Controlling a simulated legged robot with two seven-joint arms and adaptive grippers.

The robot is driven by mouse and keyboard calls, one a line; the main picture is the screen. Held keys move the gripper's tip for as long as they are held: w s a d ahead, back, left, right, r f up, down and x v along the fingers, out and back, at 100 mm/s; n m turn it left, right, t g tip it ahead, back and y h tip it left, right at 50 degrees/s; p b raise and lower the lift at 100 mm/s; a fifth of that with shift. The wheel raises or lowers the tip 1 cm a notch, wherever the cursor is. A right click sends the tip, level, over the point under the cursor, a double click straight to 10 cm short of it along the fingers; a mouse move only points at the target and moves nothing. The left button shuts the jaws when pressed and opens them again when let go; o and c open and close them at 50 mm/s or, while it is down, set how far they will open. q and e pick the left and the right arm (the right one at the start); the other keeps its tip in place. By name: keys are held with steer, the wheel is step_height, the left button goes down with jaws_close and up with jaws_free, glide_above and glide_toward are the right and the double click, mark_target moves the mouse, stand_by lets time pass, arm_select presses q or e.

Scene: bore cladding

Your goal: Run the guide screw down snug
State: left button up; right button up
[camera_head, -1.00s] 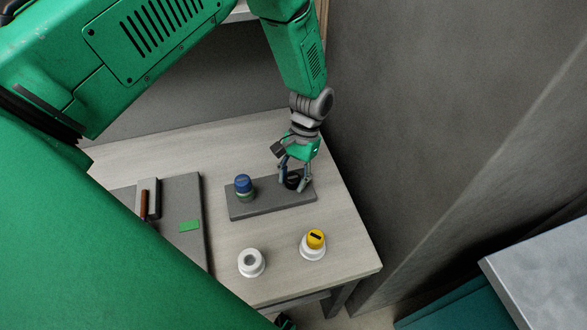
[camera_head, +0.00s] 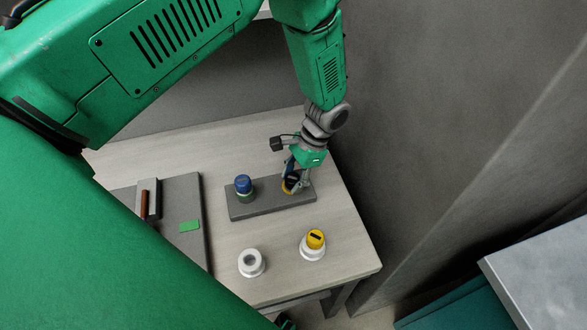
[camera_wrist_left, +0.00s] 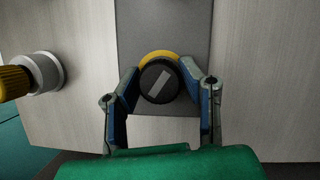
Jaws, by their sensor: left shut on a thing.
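A black round screw head (camera_wrist_left: 160,81) with a pale grey bar mark sits over a yellow ring (camera_wrist_left: 156,56) in the left wrist view. It stands near the right end of a grey block (camera_head: 262,206) in the head view. My left gripper (camera_head: 292,184) comes down on it from above, its blue-padded fingers (camera_wrist_left: 160,92) on either side of the head, shut on it. The bar mark lies at a slant. The screw's shank and seat are hidden.
A blue-topped part with a green band (camera_head: 244,188) stands at the block's left end. In front are a white ring-shaped holder (camera_head: 251,263) and a white holder with a yellow cap (camera_head: 315,240). A grey mat (camera_head: 181,260) lies left. A wall (camera_head: 430,110) stands close on the right.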

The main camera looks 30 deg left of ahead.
arm_select(q)
steer(key=shift+w+r, duration=0.15)
steer(key=shift+w, duration=0.2)
steer(key=o, duration=1.1)
steer(key=shift+c, duration=0.2)
steer(key=shift+o, duration=0.4)
steer(key=shift+s, duration=0.1)
steer(key=shift+s, duration=0.1)
steer(key=v, duration=1.1)
steer(key=shift+w+r, duration=0.25)
steer(key=shift+r, duration=0.1)
steer(key=shift+d, duration=0.1)
